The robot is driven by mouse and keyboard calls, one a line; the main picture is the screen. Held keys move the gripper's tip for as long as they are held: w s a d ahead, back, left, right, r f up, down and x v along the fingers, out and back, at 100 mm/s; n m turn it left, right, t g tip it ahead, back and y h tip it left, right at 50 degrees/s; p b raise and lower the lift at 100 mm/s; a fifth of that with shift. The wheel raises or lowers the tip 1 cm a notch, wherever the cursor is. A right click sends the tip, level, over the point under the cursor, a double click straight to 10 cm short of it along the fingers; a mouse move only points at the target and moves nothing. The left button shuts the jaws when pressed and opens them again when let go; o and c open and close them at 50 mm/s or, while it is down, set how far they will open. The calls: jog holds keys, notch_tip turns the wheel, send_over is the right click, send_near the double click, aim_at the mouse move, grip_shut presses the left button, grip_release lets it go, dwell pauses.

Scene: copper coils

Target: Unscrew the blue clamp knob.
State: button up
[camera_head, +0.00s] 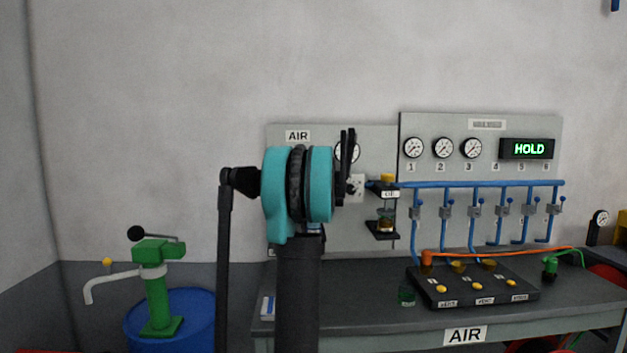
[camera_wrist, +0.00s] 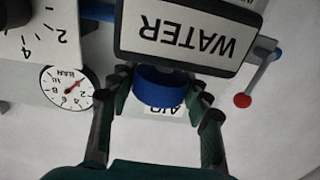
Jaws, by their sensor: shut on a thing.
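The blue clamp knob (camera_wrist: 160,87) shows in the wrist view as a short round blue cap, just below a dark-framed box with an upside-down WATER label (camera_wrist: 188,38). My gripper (camera_wrist: 160,92) has a finger on each side of the knob and is shut on it. The knob's far side and its thread are hidden. In the head view my own arm stands in front of the AIR panel, and I cannot make out the knob there.
In the wrist view a red-tipped lever (camera_wrist: 243,100) sits close on the right and a gauge (camera_wrist: 67,88) on the left. In the head view, blue pipes (camera_head: 480,184) and a black button box (camera_head: 440,291) are to the right; a green pump (camera_head: 158,300) is left.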

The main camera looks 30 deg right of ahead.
jog(key=n+y, duration=0.1)
jog(key=y, duration=0.1)
jog(key=n+t+y, duration=0.1)
jog(key=shift+d+n+t+y, duration=0.2)
jog(key=shift+n+t+y, duration=0.1)
jog(key=shift+y, duration=0.1)
jog(key=n+y, duration=0.2)
jog(key=y, duration=0.1)
jog(key=n+y, duration=0.2)
jog(key=y, duration=0.2)
jog(key=shift+n, duration=0.3)
jog(key=n+g+y, duration=0.1)
jog(key=n+y, duration=0.1)
jog(key=y, duration=0.1)
jog(key=n+g+y, duration=0.1)
jog(key=n+y, duration=0.2)
jog(key=y, duration=0.1)
jog(key=shift+a+y, duration=0.15)
jog(key=shift+y, duration=0.15)
jog(key=shift+g, duration=0.3)
jog(key=o, duration=1.2)
notch_tip(320, 180, up, 10)
jog(key=shift+r, duration=0.1)
jog(key=shift+c, duration=0.4)
